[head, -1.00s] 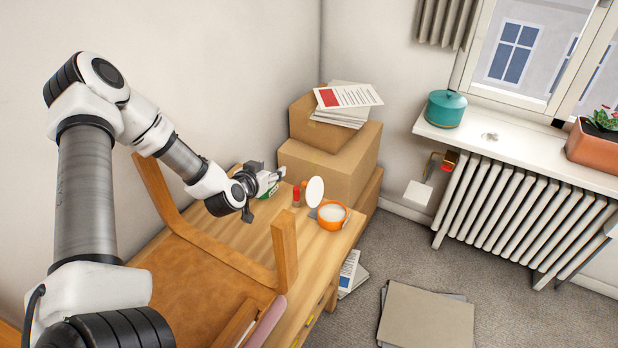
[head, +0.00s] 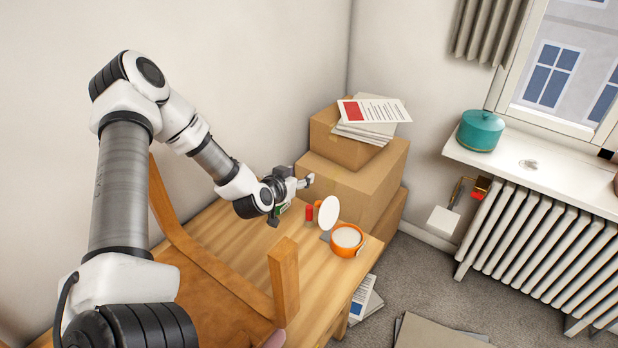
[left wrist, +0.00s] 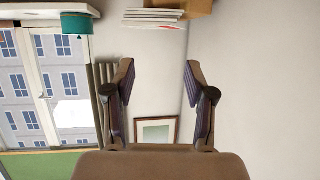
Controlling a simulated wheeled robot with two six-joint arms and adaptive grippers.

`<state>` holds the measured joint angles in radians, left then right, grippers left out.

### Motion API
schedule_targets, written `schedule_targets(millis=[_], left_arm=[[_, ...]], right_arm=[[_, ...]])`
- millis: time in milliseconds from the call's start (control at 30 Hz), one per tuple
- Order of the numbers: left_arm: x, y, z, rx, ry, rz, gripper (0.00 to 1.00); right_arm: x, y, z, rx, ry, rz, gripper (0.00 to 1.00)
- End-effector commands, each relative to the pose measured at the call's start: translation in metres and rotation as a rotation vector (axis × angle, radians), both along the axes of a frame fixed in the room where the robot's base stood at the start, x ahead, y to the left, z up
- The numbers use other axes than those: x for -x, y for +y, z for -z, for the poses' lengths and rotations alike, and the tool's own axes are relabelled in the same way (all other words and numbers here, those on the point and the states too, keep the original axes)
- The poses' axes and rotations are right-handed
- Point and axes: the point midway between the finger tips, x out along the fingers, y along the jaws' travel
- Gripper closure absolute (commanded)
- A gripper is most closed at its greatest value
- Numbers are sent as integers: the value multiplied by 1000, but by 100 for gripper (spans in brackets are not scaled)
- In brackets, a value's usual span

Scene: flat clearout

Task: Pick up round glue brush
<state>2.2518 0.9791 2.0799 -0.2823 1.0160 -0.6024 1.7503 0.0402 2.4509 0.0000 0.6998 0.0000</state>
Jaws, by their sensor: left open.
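I cannot make out a round glue brush for certain. On the wooden desk (head: 225,228) in the head view stand an orange bowl (head: 346,250) with whitish content, a white round disc (head: 329,213) and a small red cylinder (head: 309,212). My left gripper (head: 300,185) is above the desk's far end, to the left of these things, open. A green item (head: 281,208) is partly hidden behind it. In the left wrist view the open fingers (left wrist: 159,65) have nothing between them. My right gripper is not in view.
A wooden chair (head: 285,275) stands against the desk's near side. Stacked cardboard boxes (head: 355,180) with papers (head: 375,110) stand behind the desk. A teal pot (head: 480,131) is on the windowsill above the radiator (head: 535,240). A framed picture (left wrist: 157,130) shows in the left wrist view.

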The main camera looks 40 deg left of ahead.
Motion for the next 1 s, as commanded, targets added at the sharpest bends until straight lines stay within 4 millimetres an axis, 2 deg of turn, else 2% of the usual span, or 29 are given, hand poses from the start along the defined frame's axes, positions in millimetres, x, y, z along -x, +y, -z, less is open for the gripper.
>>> schedule_targets(millis=[33,167,267,400,500,667,867,1000], left_arm=[[0,0,21,0,0,0,45],[0,0,53,0,0,0,45],[0,0,85,0,0,0,45],[-1,0,142,0,0,0,45],[-1,0,166,0,0,0,45],[-4,1,174,-2,0,1,45],[-27,8,183,-5,1,2,45],[-45,15,196,-7,2,2,45]], right_arm=[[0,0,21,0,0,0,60],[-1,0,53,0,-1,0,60],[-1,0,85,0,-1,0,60],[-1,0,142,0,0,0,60],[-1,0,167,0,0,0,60],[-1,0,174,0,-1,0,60],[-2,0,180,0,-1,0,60],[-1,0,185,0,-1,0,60]])
